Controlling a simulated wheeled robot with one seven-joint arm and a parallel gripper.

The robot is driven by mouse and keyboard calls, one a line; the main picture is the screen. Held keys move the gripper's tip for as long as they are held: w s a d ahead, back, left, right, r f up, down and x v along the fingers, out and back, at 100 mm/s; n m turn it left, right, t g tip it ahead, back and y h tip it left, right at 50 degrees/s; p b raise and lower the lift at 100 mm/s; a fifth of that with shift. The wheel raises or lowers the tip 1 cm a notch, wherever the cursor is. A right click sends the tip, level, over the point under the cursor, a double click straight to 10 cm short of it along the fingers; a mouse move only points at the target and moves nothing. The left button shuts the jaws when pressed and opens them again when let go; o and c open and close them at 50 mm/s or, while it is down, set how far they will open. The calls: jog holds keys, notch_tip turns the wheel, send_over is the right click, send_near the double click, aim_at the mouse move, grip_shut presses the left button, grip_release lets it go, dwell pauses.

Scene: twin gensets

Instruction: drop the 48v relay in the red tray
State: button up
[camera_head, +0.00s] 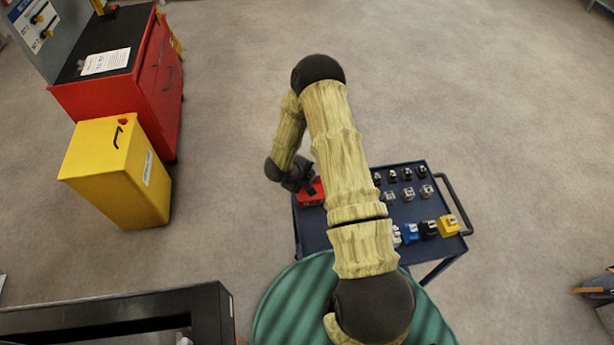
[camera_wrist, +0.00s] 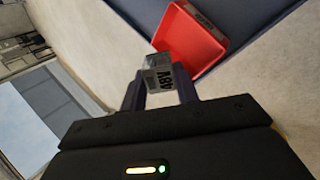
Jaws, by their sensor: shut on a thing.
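In the wrist view my gripper (camera_wrist: 160,88) is shut on a small grey, clear-sided block marked "48V", the 48v relay (camera_wrist: 158,75). The red tray (camera_wrist: 188,42) lies just beyond the relay in that view, up and to the right, and the part of its inside that shows is empty. In the head view the red tray (camera_head: 311,193) sits at the left end of the dark blue cart, partly covered by my arm. My gripper (camera_head: 309,188) is right at the tray there; the relay cannot be made out in that view.
The blue cart (camera_head: 405,172) carries several small relays and, at its near edge, white, blue, black and yellow blocks (camera_head: 448,225). A yellow cabinet (camera_head: 118,175) and a red tool chest (camera_head: 150,75) stand to the left. The floor beyond the cart is open.

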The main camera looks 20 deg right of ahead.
jog(key=shift+f+b, duration=1.3)
jog(key=shift+f, duration=0.4)
jog(key=shift+d, duration=0.1)
jog(key=o, duration=1.1)
jog(key=b+v, duration=0.2)
jog(key=v, duration=1.5)
jog(key=shift+s+a+r, duration=0.1)
jog(key=shift+a+r, duration=0.1)
jog(key=shift+a, duration=0.1)
